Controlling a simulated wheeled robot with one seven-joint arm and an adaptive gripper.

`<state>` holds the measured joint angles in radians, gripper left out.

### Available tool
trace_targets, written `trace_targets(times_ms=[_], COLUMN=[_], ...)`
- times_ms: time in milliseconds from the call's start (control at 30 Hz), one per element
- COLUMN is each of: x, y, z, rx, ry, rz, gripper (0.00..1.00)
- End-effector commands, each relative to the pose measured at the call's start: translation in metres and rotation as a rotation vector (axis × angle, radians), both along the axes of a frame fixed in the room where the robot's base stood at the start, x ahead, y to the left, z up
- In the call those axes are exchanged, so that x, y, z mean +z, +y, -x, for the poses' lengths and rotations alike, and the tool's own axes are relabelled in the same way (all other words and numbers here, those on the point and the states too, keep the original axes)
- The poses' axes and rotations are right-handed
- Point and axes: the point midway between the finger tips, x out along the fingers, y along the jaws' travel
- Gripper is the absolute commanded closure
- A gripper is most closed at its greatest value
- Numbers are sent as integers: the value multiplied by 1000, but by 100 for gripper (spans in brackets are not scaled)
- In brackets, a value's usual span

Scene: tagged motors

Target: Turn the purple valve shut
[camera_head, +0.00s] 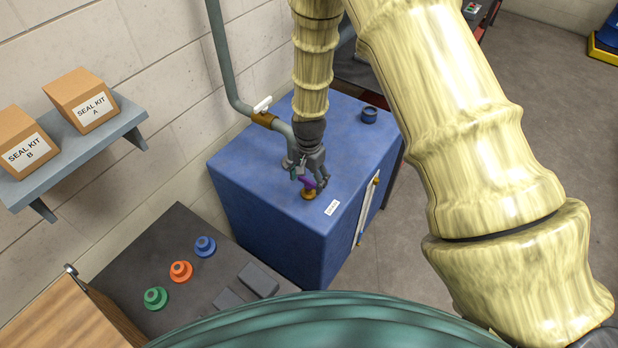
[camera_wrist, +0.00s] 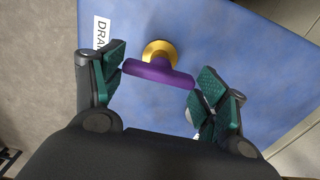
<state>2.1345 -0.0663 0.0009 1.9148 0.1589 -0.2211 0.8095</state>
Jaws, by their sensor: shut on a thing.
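The purple valve (camera_head: 308,182) is a bar handle on a brass base, on top of the blue cabinet (camera_head: 250,165). My gripper (camera_head: 314,177) comes down over it from above. In the wrist view the purple valve (camera_wrist: 158,74) lies crosswise between the green pads of my gripper (camera_wrist: 160,80), one end at each pad. My gripper is shut on the handle. The handle sits slightly tilted in that view, and the brass base shows behind it.
A white label (camera_head: 332,207) is beside the valve, partly cut off in the wrist view. A dark blue cup-like part (camera_head: 370,115) stands at the cabinet's far corner. Colored knobs (camera_head: 181,271) are on the dark bench.

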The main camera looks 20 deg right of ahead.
Motion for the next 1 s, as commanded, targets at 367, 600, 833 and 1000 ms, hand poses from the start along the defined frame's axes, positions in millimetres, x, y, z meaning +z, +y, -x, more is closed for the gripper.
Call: trace_targets(times_ms=[367,600,833,1000], x=[-1,-2,-2,-2], y=[0,0,0,0], z=[0,0,0,0], rx=[87,270,488,649], ry=[0,0,0,-1], rz=[0,0,-1,0], gripper=[51,51,51,51])
